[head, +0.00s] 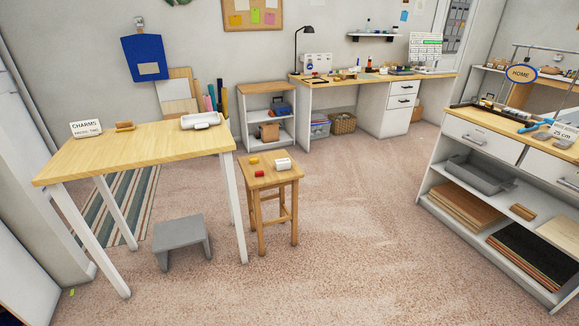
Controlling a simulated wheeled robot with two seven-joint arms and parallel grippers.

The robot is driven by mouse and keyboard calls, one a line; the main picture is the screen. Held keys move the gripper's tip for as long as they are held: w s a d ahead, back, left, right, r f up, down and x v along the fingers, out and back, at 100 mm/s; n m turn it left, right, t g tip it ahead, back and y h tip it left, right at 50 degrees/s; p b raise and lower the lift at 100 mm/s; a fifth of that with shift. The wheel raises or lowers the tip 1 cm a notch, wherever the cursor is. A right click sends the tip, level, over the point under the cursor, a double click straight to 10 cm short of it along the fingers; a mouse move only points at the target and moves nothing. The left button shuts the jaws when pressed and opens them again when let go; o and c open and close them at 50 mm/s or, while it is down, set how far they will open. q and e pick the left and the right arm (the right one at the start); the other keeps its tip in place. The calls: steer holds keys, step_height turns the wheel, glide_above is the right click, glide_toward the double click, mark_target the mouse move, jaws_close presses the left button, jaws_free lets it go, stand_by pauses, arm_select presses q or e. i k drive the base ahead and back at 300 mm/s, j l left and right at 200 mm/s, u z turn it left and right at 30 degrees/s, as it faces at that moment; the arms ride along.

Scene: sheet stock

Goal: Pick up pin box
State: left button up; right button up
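I cannot tell for sure which thing is the pin box. On the wooden stool (268,179) lie a small white box-like item (283,164), a small red item (259,174) and a small yellow item (254,161). On the light wood table (130,150) at left are a sign reading CHARMS (86,128), a small wooden piece (124,126) and a white tray-like item (201,120). Neither of my grippers shows in the head view.
A grey step stool (181,241) stands beneath the table's front. A white shelf counter (500,190) with a grey bin (480,174) and sheets is at right. A cluttered desk (345,82) and a low shelf (266,89) line the back wall. Open carpet (345,240) lies between.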

mark_target(280, 164)
steer(key=u, duration=5.35)
steer(key=z, duration=5.35)
steer(key=i+l, duration=0.15)
steer(key=i, duration=0.3)
steer(key=i+l, duration=0.15)
steer(key=i, duration=0.35)
steer(key=i+l+u, duration=0.1)
steer(key=i, duration=0.35)
